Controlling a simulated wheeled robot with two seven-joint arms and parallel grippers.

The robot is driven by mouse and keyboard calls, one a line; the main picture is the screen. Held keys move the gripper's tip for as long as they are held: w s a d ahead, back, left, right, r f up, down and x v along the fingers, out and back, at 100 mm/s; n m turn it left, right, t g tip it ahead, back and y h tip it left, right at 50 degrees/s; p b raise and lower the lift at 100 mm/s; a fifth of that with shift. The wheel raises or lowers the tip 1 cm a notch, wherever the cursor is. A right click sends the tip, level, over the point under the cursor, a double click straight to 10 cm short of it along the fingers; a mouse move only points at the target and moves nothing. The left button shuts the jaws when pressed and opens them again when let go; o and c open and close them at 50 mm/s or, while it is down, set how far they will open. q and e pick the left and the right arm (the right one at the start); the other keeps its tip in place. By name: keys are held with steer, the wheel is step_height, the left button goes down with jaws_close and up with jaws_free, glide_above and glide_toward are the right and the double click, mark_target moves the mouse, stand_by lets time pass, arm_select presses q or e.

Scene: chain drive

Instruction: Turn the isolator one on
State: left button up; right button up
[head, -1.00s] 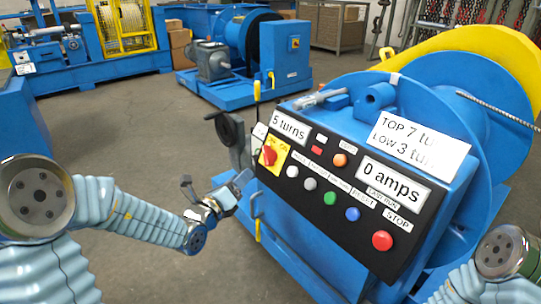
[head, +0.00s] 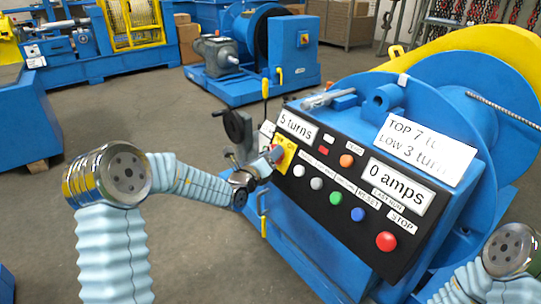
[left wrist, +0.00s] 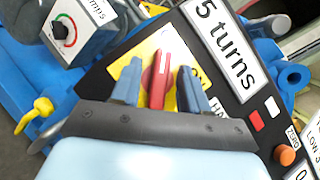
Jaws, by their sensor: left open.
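The isolator is a red handle (left wrist: 158,84) on a yellow plate (head: 286,160) at the left end of the black control panel (head: 325,255). In the left wrist view the handle stands roughly upright in the picture, with lettering partly hidden on the plate beside it. My left gripper (left wrist: 159,66) is open, with one blue finger on each side of the handle and small gaps visible. In the head view the left gripper (head: 272,155) is at the plate and hides most of the handle. My right gripper is out of view; only part of its arm shows at lower right.
The panel has a "5 turns" display (head: 297,126), a "0 amps" display (head: 397,186), several push buttons and a red stop button (head: 386,241). A yellow-handled lever (head: 265,90) and a grey box with a knob (left wrist: 70,32) stand close beside the isolator.

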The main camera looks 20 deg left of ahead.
arm_select(q)
jaws_close()
steer(key=shift+w+a+m+g+h+b, duration=0.1)
steer(key=shift+m+g+h+b, duration=1.6)
steer(key=shift+m, duration=2.55)
steer(key=shift+a+m+g+h+b, duration=0.1)
steer(key=shift+m+g+h+b, duration=1.55)
steer(key=shift+m, duration=2.55)
steer(key=shift+w+m+g+h+b, duration=0.1)
steer(key=shift+m+g+h+b, duration=0.8)
steer(key=shift+m+h, duration=2.4)
steer(key=shift+m+g+y+p, duration=0.25)
steer(key=shift+m+y+p, duration=0.05)
steer(key=shift+m+y, duration=0.7)
jaws_free()
